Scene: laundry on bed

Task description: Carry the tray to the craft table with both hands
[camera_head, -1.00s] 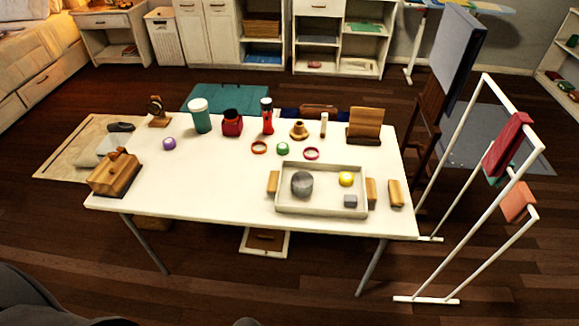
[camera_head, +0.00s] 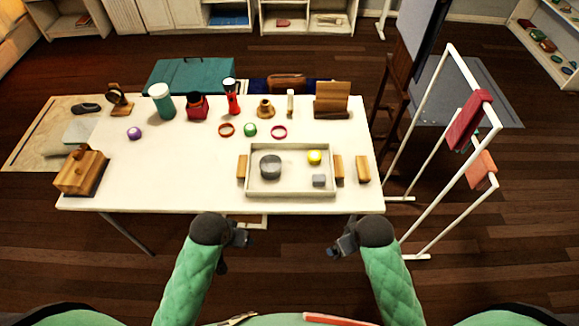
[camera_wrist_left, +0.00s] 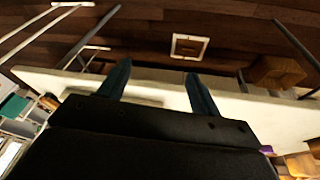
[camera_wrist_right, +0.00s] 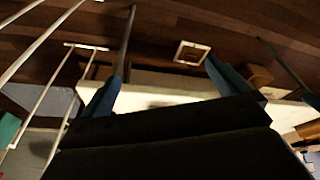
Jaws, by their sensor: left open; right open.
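The tray (camera_head: 292,191) is a shallow beige rectangle with a wooden handle block at each short side, the left handle (camera_head: 242,167) and the right handle (camera_head: 338,167). It lies on the white table (camera_head: 190,180) near its front edge. In it are a grey round container (camera_head: 270,167), a yellow round piece (camera_head: 314,157) and a small grey block (camera_head: 319,181). My left gripper (camera_head: 240,238) and my right gripper (camera_head: 343,243) are in front of the table edge, apart from the tray. Both are open and empty; the left fingers (camera_wrist_left: 153,82) and right fingers (camera_wrist_right: 165,78) show spread in the wrist views.
A loose wooden block (camera_head: 363,169) lies right of the tray. Cups, rings and a wooden holder (camera_head: 332,98) stand along the back. A wooden box (camera_head: 80,171) is at the left. A white rack (camera_head: 420,150) stands close to the table's right side.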

